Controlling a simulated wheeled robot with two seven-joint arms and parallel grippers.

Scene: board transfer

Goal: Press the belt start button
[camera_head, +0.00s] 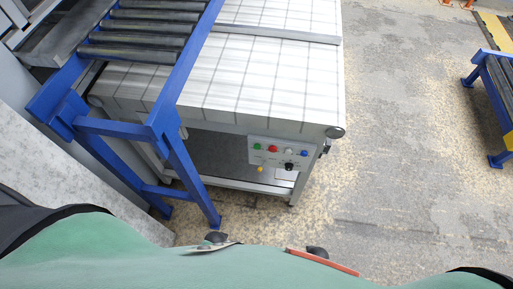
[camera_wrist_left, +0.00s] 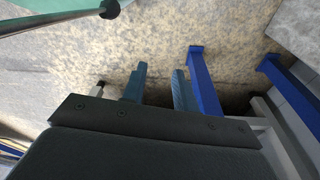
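The control panel (camera_head: 279,154) is mounted on the near side of the belt conveyor (camera_head: 255,75) in the head view. It carries a green button (camera_head: 257,146), a red button (camera_head: 272,149), a white button (camera_head: 288,152), a blue button (camera_head: 304,153) and a black knob (camera_head: 289,166). No label is readable, so which one starts the belt cannot be told from lettering. My left gripper (camera_wrist_left: 158,84) shows in the left wrist view with its two fingers apart and nothing between them, above the floor. Neither gripper shows in the head view, and my right gripper is in no view.
A blue-framed roller conveyor (camera_head: 145,42) stands left of the panel, its leg (camera_head: 194,178) reaching the floor close by. Another blue frame (camera_head: 492,105) stands at the far right. The floor (camera_head: 400,130) between them is clear. Blue legs (camera_wrist_left: 204,85) show beside my left gripper.

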